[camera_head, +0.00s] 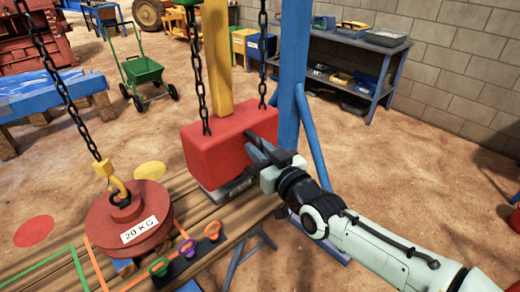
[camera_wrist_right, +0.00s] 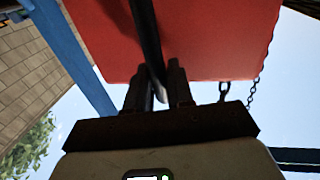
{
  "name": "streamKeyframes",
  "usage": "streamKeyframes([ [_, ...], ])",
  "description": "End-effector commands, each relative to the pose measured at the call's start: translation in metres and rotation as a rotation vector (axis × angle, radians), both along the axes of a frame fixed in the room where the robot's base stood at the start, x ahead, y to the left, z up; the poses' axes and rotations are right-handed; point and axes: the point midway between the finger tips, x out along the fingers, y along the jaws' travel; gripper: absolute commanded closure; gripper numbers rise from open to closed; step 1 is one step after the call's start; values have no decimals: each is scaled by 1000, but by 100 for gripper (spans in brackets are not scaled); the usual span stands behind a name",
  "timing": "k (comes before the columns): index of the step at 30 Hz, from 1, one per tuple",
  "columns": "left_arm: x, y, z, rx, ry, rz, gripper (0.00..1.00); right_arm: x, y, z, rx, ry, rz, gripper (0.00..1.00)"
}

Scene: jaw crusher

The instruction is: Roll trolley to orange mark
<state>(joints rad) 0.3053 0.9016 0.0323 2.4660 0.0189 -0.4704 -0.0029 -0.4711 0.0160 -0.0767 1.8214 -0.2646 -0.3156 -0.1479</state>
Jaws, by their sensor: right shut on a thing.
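A red block-shaped body (camera_head: 215,145) is at the middle of the head view, with chains running up from it; I cannot tell whether it is the trolley. My right gripper (camera_head: 262,157) is at its right side. In the right wrist view the red body (camera_wrist_right: 200,35) fills the top, and my right gripper (camera_wrist_right: 158,90) is shut around a dark bar (camera_wrist_right: 147,40) in front of it. Orange lines (camera_head: 95,265) mark the wooden bench at the lower left; I cannot tell whether they are the orange mark. My left gripper is not in view.
A red 20 KG weight (camera_head: 130,222) is at a yellow hook (camera_head: 117,185) on a chain, over the plank bench (camera_head: 215,245). Coloured knobs (camera_head: 187,248) sit beside it. A blue post (camera_head: 290,75) stands behind my gripper. A green cart (camera_head: 143,72) and a shelf (camera_head: 345,80) are farther back.

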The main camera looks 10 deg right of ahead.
Motion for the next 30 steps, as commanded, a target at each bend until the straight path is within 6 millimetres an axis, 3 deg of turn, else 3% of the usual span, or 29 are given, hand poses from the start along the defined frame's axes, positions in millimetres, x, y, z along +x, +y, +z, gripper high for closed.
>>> streamKeyframes([
  [2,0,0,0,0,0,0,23,-1,3,-3,-4,8,6,100],
  [3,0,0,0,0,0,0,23,-1,3,-3,-4,9,6,65],
  [4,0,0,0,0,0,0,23,-1,3,-3,-4,8,6,62],
  [13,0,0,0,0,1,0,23,-2,1,-1,-3,3,3,62],
  [17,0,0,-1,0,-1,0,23,-12,-4,-1,-1,3,2,62],
  [30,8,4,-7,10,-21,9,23,-95,-42,-1,-2,2,3,62],
])
